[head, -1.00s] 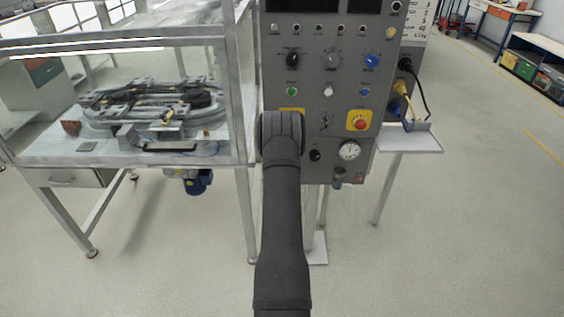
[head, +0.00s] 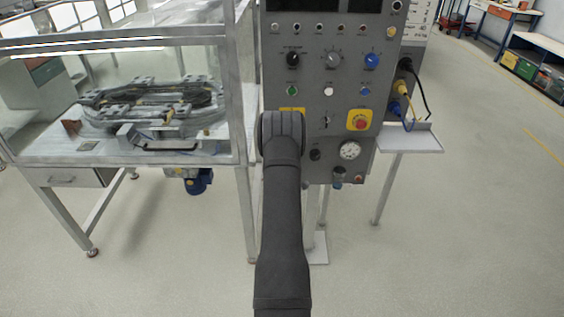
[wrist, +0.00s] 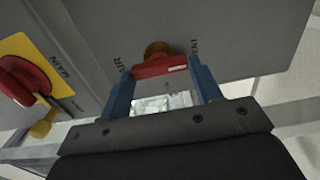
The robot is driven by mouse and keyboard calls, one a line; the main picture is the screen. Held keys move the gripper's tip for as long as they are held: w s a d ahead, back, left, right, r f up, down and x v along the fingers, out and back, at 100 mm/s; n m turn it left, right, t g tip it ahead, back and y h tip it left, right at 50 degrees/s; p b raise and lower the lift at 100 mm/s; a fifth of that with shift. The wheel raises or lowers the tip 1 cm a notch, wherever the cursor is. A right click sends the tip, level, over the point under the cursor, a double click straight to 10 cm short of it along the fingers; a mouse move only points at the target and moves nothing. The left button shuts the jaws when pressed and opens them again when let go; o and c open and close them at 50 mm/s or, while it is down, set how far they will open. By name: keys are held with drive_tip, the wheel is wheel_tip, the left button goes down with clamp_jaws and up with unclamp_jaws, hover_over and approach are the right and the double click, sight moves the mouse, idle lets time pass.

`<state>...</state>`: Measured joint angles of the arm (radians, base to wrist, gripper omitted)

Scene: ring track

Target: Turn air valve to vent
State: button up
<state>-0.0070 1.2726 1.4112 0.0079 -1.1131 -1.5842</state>
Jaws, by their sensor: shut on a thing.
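The air valve has a red handle (wrist: 150,68) on a brass hub (wrist: 158,49), seen in the wrist view on a grey panel face. The handle lies across the gap between the blue fingers of my gripper (wrist: 163,76), one finger at each end. My gripper is shut on the handle. The label AIR (wrist: 118,65) is left of the handle, and a partly readable label, apparently VENT (wrist: 194,47), is at its upper right. In the head view my arm hides the valve and the gripper.
In the wrist view, a red main switch (wrist: 22,80) on a yellow plate, with a brass padlock (wrist: 42,128), is close on the left. In the head view, the control panel (head: 330,105) has a red emergency stop (head: 360,124) and a gauge (head: 349,150). A glazed ring-track table (head: 40,157) stands left.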

idle(0.3)
drive_tip(key=o, duration=1)
drive_tip(key=shift+s, duration=0.1)
drive_tip(key=s, duration=1.7)
drive_tip(key=shift+s, duration=0.15)
drive_tip(key=w, duration=1.7)
drive_tip(key=shift+w, duration=0.25)
